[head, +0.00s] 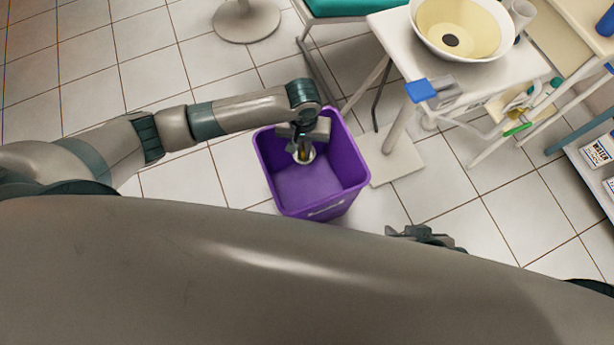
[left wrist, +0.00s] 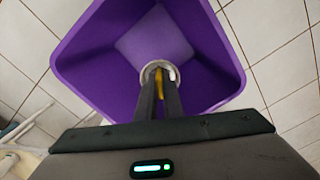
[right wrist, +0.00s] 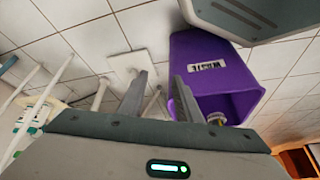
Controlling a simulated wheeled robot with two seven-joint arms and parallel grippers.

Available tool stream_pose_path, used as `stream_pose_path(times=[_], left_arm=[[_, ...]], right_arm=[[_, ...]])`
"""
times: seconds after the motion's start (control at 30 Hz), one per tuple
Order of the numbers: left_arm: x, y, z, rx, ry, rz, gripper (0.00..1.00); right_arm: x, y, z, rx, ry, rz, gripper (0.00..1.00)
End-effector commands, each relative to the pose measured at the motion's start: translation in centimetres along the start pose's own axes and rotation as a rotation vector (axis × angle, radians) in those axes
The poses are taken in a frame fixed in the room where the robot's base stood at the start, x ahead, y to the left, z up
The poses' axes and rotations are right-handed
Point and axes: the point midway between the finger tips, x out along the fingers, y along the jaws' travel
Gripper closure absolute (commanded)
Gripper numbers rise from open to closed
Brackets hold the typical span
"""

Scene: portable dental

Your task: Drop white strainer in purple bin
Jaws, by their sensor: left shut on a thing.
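The purple bin (head: 265,160) stands on the tiled floor, open at the top. It fills much of the left wrist view (left wrist: 215,50), and its "WASTE" label faces the right wrist view (right wrist: 195,85). My left gripper (head: 303,148) points down over the bin's opening. Its fingers (left wrist: 160,82) are shut on the white strainer (left wrist: 147,72), a small white ring with something yellow at its middle. The strainer hangs over the bin's inside, clear of its floor. My right gripper (right wrist: 160,90) is open and empty, to the right of the bin in the head view (head: 425,237).
A white stand (head: 390,25) with a cream basin (head: 460,30) and a blue-topped item (head: 420,91) is right of the bin. A shelf with boxes (head: 598,152) is at the far right. Tiled floor left of the bin is clear.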

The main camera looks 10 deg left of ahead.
Motion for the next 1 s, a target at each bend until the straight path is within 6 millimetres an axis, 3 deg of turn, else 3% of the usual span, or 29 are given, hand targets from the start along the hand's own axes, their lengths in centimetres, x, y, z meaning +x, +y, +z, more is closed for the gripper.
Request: stream_pose_path(times=[0.23, 0.6, 0.7, 0.73, 1.0], left_arm=[[0.8, 0.0, 0.0, 0.001, 0.0, 0.0, 1.0], [0.8, 0.0, 0.0, 0.001, 0.0, -0.001, 1.0], [0.8, 0.0, 0.0, 0.001, 0.0, -0.001, 0.74], [0.8, 0.0, 0.0, 0.001, 0.0, -0.001, 0.71], [0.8, 0.0, 0.0, 0.001, 0.0, -0.001, 0.71]], right_arm=[[0.6, -1.2, -1.0, -0.001, 0.078, -0.031, 0.69], [0.5, -1.4, -1.3, -0.001, 0.092, -0.036, 0.69], [0.5, -1.4, -1.3, -0.001, 0.092, -0.036, 0.69], [0.5, -1.4, -1.3, -0.001, 0.092, -0.036, 0.69], [0.5, -1.4, -1.3, -0.001, 0.091, -0.036, 0.69]])
